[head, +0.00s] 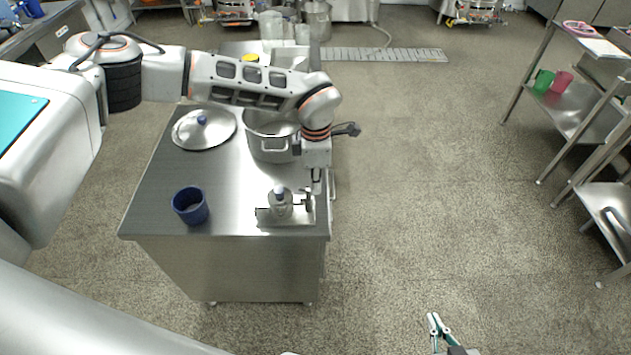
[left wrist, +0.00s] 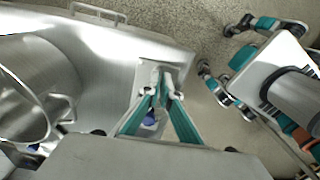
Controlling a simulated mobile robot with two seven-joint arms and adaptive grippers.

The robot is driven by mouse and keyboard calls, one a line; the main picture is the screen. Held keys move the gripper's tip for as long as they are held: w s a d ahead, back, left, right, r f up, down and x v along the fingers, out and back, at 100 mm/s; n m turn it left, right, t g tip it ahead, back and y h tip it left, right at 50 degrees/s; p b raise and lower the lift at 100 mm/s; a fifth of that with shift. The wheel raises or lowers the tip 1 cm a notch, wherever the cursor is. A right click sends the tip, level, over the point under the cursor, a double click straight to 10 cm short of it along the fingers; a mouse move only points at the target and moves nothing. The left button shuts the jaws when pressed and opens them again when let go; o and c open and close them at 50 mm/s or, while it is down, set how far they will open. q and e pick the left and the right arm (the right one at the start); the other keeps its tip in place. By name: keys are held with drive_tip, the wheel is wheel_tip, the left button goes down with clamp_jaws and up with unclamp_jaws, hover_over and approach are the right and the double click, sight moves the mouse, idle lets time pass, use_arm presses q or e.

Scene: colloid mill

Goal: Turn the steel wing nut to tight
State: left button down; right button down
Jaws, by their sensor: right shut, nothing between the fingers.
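A small steel fixture (head: 287,220) sits at the front right of the steel table, with a flat base plate and a blue-topped metal part (head: 280,201) on it. A small dark piece at its right end may be the wing nut; I cannot make out its wings. My left gripper (head: 316,188) points down at this right end. In the left wrist view its teal fingers (left wrist: 162,82) converge over the plate, and a blue tip shows between them. I cannot tell whether they touch or hold anything. My right gripper (head: 436,325) is shut and empty, low over the floor, away from the table.
On the steel table (head: 240,185) stand a blue cup (head: 190,205) at left, a large pot (head: 268,140) behind the fixture, and a lid (head: 204,129). A steel shelf rack (head: 570,115) is at right. The floor between is clear.

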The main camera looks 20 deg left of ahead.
use_arm(q)
drive_tip(key=shift+s+m, duration=0.1)
drive_tip(key=shift+m, duration=0.3)
drive_tip(key=c, duration=2.3)
unclamp_jaws()
drive_tip(key=shift+a, duration=0.1)
drive_tip(key=shift+c, duration=0.2)
wheel_tip(320, 180, up, 12)
